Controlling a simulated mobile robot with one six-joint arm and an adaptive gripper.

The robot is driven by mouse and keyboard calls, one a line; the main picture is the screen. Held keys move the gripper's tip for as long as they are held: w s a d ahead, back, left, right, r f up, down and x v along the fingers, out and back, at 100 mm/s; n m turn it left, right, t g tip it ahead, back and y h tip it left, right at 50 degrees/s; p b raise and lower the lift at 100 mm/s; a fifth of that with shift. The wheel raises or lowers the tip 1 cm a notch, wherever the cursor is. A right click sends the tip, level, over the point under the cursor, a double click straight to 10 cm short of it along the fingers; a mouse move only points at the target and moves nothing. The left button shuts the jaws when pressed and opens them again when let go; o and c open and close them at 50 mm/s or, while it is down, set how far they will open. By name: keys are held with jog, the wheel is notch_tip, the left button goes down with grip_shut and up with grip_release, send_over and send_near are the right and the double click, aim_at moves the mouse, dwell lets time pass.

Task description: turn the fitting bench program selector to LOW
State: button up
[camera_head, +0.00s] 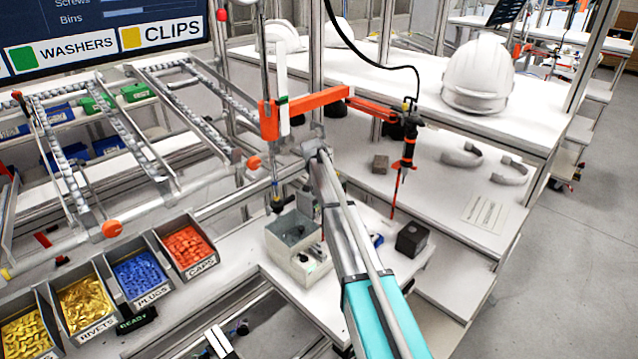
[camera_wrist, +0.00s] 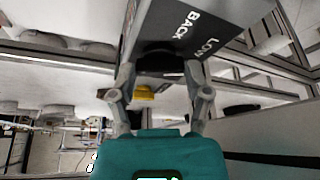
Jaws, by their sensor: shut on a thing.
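In the wrist view, the program selector is a black round knob (camera_wrist: 160,60) on a dark grey panel (camera_wrist: 235,28). The panel carries the white words BACK and LOW, both up and right of the knob. My gripper (camera_wrist: 158,72) has one finger on each side of the knob and is shut on it. A small yellow part (camera_wrist: 143,92) shows between the fingers, below the knob. I cannot tell which mark the knob points to. In the head view my arm crosses the middle, and I cannot make out the fingers or the knob there.
In the head view, bins of rivets, plugs and caps (camera_head: 187,247) stand at the left. A grey open box (camera_head: 298,236) is left of my arm. A black cube (camera_head: 411,238) and a hanging screwdriver (camera_head: 408,150) are to its right. A white helmet shell (camera_head: 478,75) sits behind.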

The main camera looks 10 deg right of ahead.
jog(key=shift+m, duration=0.5)
jog(key=o, duration=1.2)
jog(key=shift+c, duration=0.2)
